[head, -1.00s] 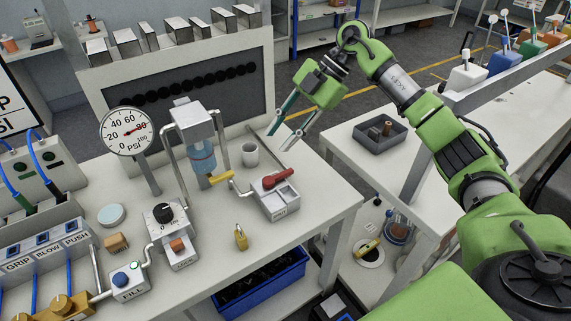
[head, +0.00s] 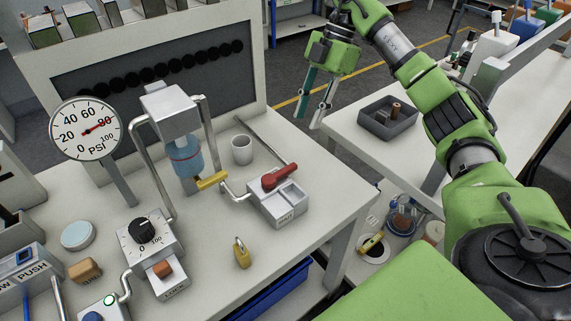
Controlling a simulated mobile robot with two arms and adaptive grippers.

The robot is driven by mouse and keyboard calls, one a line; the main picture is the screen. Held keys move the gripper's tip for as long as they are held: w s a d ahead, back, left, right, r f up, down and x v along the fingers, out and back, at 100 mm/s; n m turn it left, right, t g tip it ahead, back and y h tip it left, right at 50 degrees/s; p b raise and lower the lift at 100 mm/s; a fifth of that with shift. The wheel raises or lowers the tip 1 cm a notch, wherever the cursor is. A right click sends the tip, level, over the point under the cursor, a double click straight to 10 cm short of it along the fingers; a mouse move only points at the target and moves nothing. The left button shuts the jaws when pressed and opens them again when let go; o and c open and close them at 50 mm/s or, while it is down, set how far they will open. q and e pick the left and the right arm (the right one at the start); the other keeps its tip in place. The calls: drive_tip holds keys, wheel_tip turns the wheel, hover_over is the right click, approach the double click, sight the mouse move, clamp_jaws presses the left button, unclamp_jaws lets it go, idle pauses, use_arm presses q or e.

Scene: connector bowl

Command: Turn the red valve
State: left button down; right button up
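The red valve (head: 279,177) is a red lever handle on top of a small grey box (head: 283,203) near the right edge of the workbench. The handle points toward the upper right. A bent metal pipe links the box to the apparatus with the blue vessel (head: 186,157). My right gripper (head: 311,113) is raised beyond the bench's right edge, above and to the right of the valve and apart from it. Its two fingers point down, spread apart, with nothing between them. My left gripper is not in view.
A second table with a grey tray (head: 388,122) is at the right. A gap separates the tables.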

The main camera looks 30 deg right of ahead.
sight(289, 167)
drive_tip(key=p+x, duration=0.2)
drive_tip(key=x, duration=1.2)
drive_tip(key=shift+w+d+f, duration=0.1)
clamp_jaws()
